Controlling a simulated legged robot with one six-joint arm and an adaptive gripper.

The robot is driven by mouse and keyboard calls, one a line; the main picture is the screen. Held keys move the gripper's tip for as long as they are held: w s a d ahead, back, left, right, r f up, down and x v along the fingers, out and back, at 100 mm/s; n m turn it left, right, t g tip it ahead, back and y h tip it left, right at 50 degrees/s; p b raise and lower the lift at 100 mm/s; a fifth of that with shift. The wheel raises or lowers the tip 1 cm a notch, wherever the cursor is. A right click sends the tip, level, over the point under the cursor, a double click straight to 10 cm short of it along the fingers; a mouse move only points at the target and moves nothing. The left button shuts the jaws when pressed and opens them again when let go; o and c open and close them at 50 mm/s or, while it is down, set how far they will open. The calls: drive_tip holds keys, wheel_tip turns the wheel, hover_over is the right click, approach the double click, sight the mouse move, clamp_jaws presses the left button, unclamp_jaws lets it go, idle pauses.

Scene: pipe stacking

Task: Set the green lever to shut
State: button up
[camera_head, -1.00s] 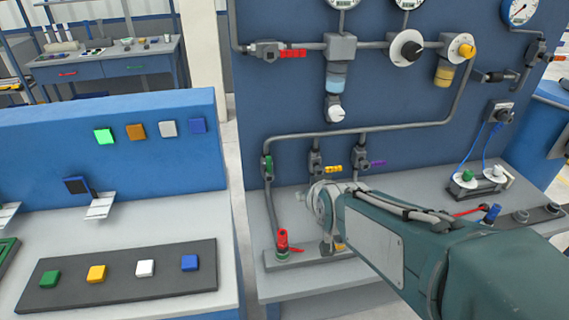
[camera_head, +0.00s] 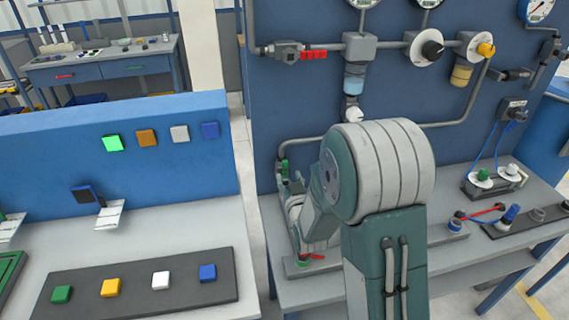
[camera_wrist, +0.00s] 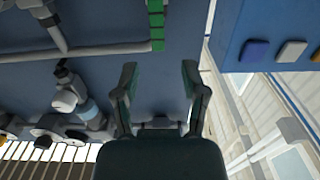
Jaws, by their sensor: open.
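The green lever (camera_head: 284,168) is on the panel's lower left pipe and stands upright in the head view. In the wrist view the green lever (camera_wrist: 157,24) shows as a segmented green bar at the top middle, beside a grey pipe. My gripper (camera_wrist: 159,68) is open and empty, its two fingers spread toward the blue panel. The lever is beyond the fingertips, roughly in line with the gap between them, and not between the fingers.
A red lever (camera_head: 314,55) sits on the upper pipe. A black knob (camera_head: 432,50) and a yellow knob (camera_head: 486,50) are to its right. My arm covers the panel's lower middle. A console with coloured buttons (camera_head: 208,272) stands at left, with a gap between it and the panel bench.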

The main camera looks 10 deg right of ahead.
sight(285, 165)
drive_tip(key=w, duration=0.5)
drive_tip(key=shift+w, duration=0.2)
drive_tip(key=shift+w+d, duration=0.2)
drive_tip(key=shift+w, duration=0.45)
drive_tip(key=shift+a, duration=0.15)
drive_tip(key=shift+a, duration=0.1)
drive_tip(key=c, duration=0.4)
clamp_jaws()
